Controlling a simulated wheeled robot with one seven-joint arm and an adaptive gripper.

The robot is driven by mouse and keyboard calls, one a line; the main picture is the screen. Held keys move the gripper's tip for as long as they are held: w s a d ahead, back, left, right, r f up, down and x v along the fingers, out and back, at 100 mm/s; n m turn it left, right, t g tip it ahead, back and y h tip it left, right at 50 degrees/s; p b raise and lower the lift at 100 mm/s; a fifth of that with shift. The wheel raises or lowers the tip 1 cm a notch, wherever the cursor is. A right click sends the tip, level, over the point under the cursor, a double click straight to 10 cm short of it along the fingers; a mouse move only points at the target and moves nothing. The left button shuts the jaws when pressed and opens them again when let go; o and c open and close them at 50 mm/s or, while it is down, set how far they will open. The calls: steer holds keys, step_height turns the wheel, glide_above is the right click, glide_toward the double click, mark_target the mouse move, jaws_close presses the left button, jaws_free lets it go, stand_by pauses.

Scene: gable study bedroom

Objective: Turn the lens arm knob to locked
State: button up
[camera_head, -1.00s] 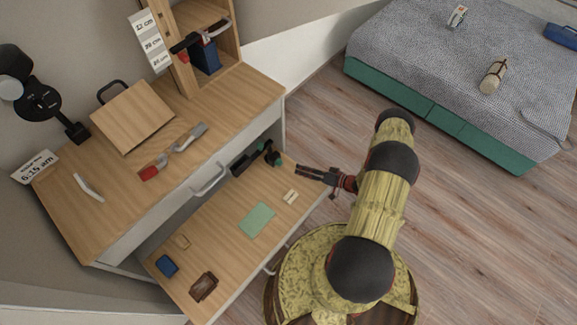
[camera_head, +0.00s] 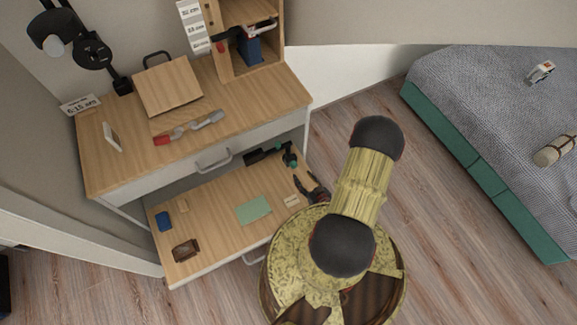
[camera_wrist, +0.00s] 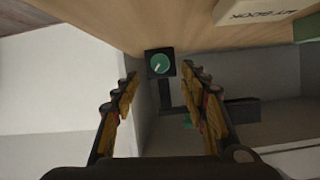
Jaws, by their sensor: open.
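The lens arm knob shows in the wrist view as a round green knob (camera_wrist: 160,64) with a white pointer mark, on a small black square block. The pointer slants toward the upper right; no locked mark is readable. In the head view the black lens arm (camera_head: 265,155) with green parts lies at the back right of the pulled-out drawer. My gripper (camera_head: 306,184) is open and empty at the drawer's right side, just in front of the green parts. In the wrist view the knob lies ahead, between the spread fingertips (camera_wrist: 160,82), and they look apart from it.
The pulled-out drawer surface (camera_head: 220,215) holds a green card (camera_head: 253,210), a blue item (camera_head: 164,221) and a brown framed item (camera_head: 185,250). The desk top (camera_head: 105,170) and its front handle (camera_head: 214,161) overhang behind. Open floor lies to the right, before the bed (camera_head: 470,110).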

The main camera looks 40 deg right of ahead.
mark_target(295, 167)
steer(key=shift+w+f, duration=0.2)
steer(key=shift+w, duration=0.2)
steer(key=shift+b+x, duration=1.35)
steer(key=shift+x, duration=2.05)
steer(key=shift+d, duration=0.1)
steer(key=shift+c, duration=0.9)
steer(key=c, duration=1)
steer(key=shift+o, duration=0.2)
steer(key=shift+d+m+y+b, duration=0.2)
steer(key=shift+m+y+b, duration=0.3)
steer(key=shift+m, duration=0.4)
steer(key=shift+m+t+y+b, duration=0.3)
steer(key=shift+m+y+b, duration=0.2)
steer(key=shift+m+b, duration=0.1)
steer(key=o, duration=1.1)
steer(key=shift+o, duration=0.2)
